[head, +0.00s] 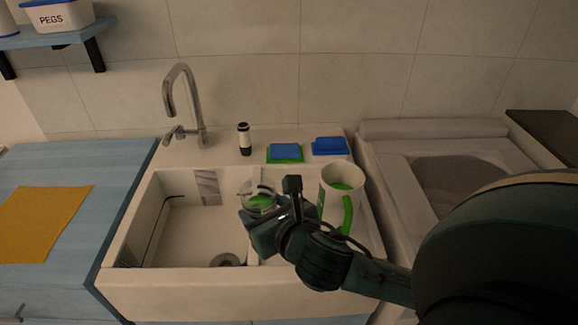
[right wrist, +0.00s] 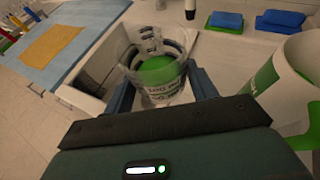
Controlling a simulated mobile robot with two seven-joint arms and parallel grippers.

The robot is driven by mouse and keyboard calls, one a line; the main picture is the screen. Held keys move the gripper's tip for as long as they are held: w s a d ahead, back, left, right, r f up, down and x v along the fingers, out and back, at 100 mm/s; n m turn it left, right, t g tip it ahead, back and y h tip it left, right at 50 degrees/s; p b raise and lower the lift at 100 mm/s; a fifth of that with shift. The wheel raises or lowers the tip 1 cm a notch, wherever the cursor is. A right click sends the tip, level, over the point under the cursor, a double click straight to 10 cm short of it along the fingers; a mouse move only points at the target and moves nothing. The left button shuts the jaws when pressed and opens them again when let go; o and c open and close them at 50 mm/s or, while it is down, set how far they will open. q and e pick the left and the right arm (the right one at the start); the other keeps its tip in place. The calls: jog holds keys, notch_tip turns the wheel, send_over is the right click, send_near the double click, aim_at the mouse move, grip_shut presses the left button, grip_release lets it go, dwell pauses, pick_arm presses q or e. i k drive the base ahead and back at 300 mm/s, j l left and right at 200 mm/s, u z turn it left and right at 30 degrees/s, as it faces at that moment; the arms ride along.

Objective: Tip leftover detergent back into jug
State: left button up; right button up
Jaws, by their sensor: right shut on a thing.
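My right gripper (head: 260,216) is shut on a clear cup (head: 258,188) with green detergent in it. In the right wrist view the cup (right wrist: 156,92) sits between the two fingers (right wrist: 160,92), roughly upright, with dark print on its wall. The cup is above the sink, just left of the jug. The jug (head: 335,180) is white with a green handle and an open top, and green detergent shows inside it. In the right wrist view the jug (right wrist: 285,85) is close on the right, apart from the cup. My left gripper is in neither view.
The white sink (head: 180,285) has a tap (head: 200,110) behind it. A black and white bottle (head: 244,140) and blue and green sponges (head: 285,152) (head: 330,146) stand on the back ledge. An orange cloth (head: 45,222) lies on the left counter.

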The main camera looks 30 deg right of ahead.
aim_at(341, 183)
jog(key=i+j, duration=0.15)
jog(key=j, duration=0.15)
jog(key=i+j, duration=0.1)
jog(key=j, duration=0.2)
jog(key=i+j, duration=0.15)
jog(key=j, duration=0.15)
jog(key=j+z, duration=0.15)
jog(key=z, duration=0.15)
jog(key=j+z, duration=0.1)
jog(key=z, duration=0.8)
jog(key=i+j, duration=0.05)
